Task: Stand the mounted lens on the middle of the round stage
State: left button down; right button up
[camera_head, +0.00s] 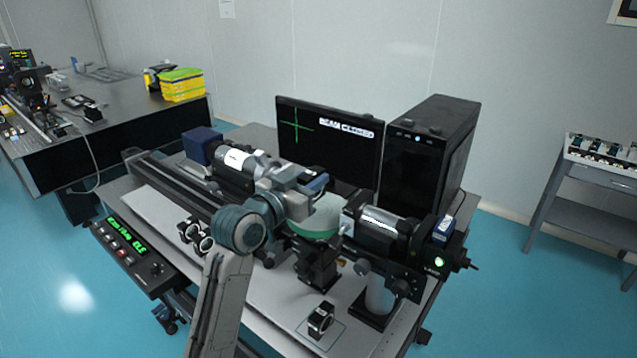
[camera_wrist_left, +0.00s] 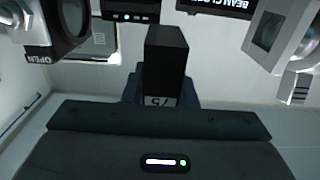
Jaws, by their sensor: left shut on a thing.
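My left gripper (camera_head: 316,187) is shut just above the round stage (camera_head: 318,216), a pale green disc on a dark support. In the left wrist view a black block with a white "75" label (camera_wrist_left: 165,68) sits between the blue-grey fingers; I take it to be the mounted lens, held by its mount. The lens itself is not clear there, and in the head view the gripper mostly hides the held piece. Whether it touches the stage cannot be told. My right gripper is not in view.
A black and silver cylindrical instrument (camera_head: 385,229) stands close right of the stage; another (camera_head: 242,163) lies left. A monitor (camera_head: 329,145) and a black computer tower (camera_head: 430,150) stand behind. A small black mount (camera_head: 320,320) stands in front. A control box (camera_head: 127,250) is at front left.

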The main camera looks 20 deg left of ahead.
pick_arm(q)
jog(key=shift+x, duration=1.1)
jog(key=shift+d+f+p, duration=0.15)
jog(key=shift+f+p, duration=0.1)
jog(key=shift+p, duration=0.1)
notch_tip(320, 180, down, 3)
jog(key=shift+s+r+p, duration=0.1)
jog(key=shift+p, duration=0.6)
jog(key=shift+f, duration=0.3)
jog(key=c, duration=1.2)
grip_release()
jog(key=shift+o, duration=0.2)
